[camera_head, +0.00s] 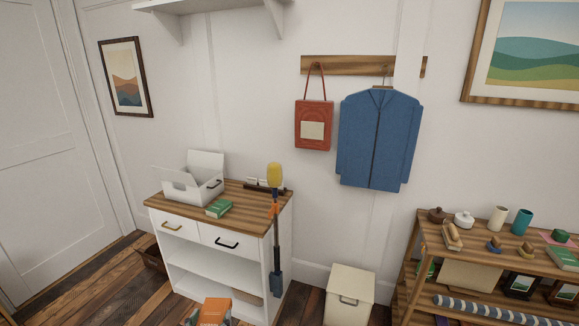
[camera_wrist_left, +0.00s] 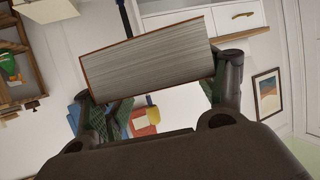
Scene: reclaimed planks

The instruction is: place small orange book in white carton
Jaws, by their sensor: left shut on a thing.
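The small orange book (camera_head: 217,310) shows at the bottom edge of the head view, its cover facing up, in front of the cabinet. In the left wrist view the book (camera_wrist_left: 150,58) sits between the fingers of my left gripper (camera_wrist_left: 165,78), page edges towards the camera. The gripper is shut on it; in the head view it is mostly cut off by the lower edge. The white carton (camera_head: 178,193) stands open on the cabinet top, flaps raised, farther back and higher in the picture than the book. Its floor is mostly hidden. My right gripper is not in view.
A green book (camera_head: 219,208) lies on the wooden cabinet top (camera_head: 245,200) just right of the carton. A tall dark tool with a yellow head (camera_head: 275,174) stands at the cabinet's right side. A cream bin (camera_head: 349,291) and a crowded shelf (camera_head: 490,245) are to the right.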

